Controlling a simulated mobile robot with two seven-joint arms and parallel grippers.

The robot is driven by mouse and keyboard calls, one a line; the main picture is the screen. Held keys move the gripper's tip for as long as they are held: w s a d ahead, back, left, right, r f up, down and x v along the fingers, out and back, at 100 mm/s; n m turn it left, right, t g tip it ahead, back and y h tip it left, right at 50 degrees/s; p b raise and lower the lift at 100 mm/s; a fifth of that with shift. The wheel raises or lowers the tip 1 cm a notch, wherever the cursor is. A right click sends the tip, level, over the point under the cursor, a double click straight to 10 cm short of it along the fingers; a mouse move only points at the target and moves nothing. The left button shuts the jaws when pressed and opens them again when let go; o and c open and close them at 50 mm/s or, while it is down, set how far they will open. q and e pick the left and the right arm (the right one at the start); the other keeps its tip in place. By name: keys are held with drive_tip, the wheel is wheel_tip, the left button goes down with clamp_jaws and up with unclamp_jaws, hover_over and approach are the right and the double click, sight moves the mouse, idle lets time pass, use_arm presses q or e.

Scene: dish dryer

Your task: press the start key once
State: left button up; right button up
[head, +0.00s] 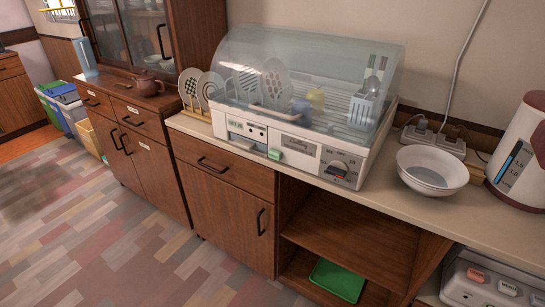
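The dish dryer (297,152) stands on the counter with its clear domed lid down over plates, cups and a cutlery holder. Its white front has a small panel (247,129) at left, a green tab (275,155) below it, and a dial area with a small red-marked control (338,167) at right. Another white appliance (455,285) at the bottom right, partly cut off, has an orange key (477,275) and a white key (507,288). The labels are too small to read, so I cannot tell which is the start key. Neither gripper is in view.
A white bowl (432,168) and a kettle (520,155) stand on the counter right of the dryer, near a power strip (434,138) with plugs. A teapot (145,84) sits on the left cabinet. A green tray (337,280) lies in the open lower shelf.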

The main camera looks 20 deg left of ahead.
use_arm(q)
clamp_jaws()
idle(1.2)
